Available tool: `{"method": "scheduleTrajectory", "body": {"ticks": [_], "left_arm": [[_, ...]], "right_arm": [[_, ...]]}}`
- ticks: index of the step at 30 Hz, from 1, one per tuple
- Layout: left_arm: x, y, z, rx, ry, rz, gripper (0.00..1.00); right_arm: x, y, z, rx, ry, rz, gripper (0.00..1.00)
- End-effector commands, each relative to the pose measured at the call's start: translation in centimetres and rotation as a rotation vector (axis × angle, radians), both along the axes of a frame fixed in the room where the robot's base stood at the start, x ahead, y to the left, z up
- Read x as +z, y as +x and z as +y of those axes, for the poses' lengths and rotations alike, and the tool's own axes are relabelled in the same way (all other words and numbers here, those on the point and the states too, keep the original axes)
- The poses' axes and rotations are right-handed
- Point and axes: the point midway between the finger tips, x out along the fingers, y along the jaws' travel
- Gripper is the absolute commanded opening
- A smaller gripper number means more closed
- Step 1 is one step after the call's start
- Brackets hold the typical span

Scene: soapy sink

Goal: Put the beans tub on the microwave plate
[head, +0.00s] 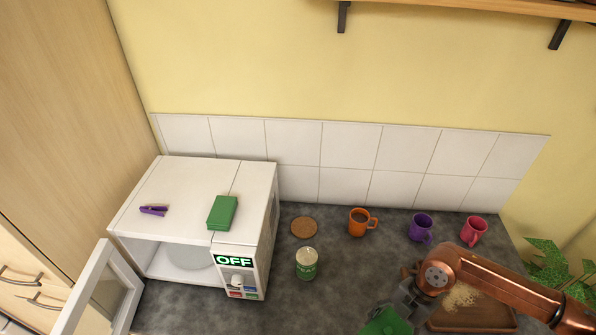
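The white microwave (262,225) stands at the left with its door (103,291) swung open. The pale round microwave plate (193,257) is partly visible inside, with nothing seen on its visible part. My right gripper (408,308) is low in the head view, beside or against a green object (383,325) cut off by the bottom edge. Whether this is the beans tub, and whether the fingers are shut on it, I cannot tell. A white and green tub or can (306,264) stands right of the microwave; its lettering is too small to read surely. My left gripper is out of view.
A purple clip (153,210) and a green block (222,212) lie on the microwave. A cork coaster (304,227), an orange mug (359,222), a purple mug (420,227) and a pink mug (473,231) line the back. A brown tray (478,318) lies under my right arm.

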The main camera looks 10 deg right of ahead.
Motion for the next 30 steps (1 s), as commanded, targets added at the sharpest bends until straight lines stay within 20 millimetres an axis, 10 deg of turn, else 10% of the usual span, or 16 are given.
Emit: {"method": "scheduleTrajectory", "body": {"ticks": [30], "left_arm": [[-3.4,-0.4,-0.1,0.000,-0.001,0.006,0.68]], "right_arm": [[-3.4,7.7,3.5,2.390,-0.007,0.001,0.38]]}}
